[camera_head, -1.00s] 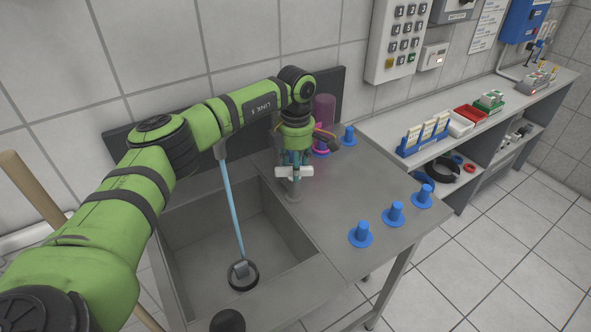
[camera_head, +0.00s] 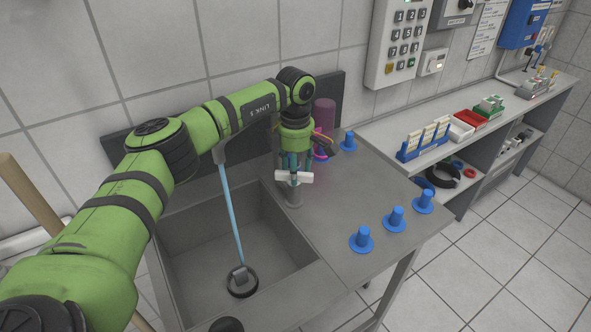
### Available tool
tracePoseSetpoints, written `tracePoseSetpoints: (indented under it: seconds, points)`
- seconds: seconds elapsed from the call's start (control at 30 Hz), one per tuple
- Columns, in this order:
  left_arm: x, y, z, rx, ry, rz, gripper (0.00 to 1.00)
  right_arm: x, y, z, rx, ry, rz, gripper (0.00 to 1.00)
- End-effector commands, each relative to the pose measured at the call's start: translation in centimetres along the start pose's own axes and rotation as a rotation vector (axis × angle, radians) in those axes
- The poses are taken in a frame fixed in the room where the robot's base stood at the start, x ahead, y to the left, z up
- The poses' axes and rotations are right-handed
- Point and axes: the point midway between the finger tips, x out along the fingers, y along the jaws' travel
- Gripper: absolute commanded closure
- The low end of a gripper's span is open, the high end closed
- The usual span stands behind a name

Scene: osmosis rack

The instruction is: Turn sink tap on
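The sink tap's grey base (camera_head: 294,198) stands on the worktop at the right rim of the sink (camera_head: 190,262). A white crosswise piece, apparently its handle (camera_head: 305,178), sits above the base. My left gripper (camera_head: 293,172) points down directly over the handle, with its fingertips at or against it. The fingers are small and partly merged with the handle, so I cannot tell whether they grip it. A straight pale blue column (camera_head: 231,210) runs from a grey end behind my arm to a black ring (camera_head: 243,283) on the sink floor. I cannot tell whether it is water. My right gripper is not in view.
A purple cylinder (camera_head: 324,115) stands close behind my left gripper. Blue pegs (camera_head: 349,140) (camera_head: 362,239) stand on the worktop, several of them along its right side. A shelf bench (camera_head: 415,166) with racks and trays is at the right. The worktop's middle right is clear.

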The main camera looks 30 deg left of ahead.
Motion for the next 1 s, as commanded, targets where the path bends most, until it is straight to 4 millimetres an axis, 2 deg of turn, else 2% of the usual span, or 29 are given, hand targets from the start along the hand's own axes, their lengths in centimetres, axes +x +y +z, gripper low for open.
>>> tracePoseSetpoints:
  seconds: [0.43, 0.57, 0.67, 1.0]
  points:
    - [0.4, -0.3, 0.1, 0.003, 0.005, -0.011, 0.51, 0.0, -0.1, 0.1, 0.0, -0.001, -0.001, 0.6]
    - [-0.3, -0.3, 0.1, 0.004, 0.004, -0.01, 0.51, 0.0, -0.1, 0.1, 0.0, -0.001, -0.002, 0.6]
    - [-1.8, -0.2, 0.1, 0.003, 0.003, -0.008, 0.51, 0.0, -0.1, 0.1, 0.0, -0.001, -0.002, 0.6]
    - [-8.9, -0.2, 0.1, 0.002, 0.003, -0.007, 0.51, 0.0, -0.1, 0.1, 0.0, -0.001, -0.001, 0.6]
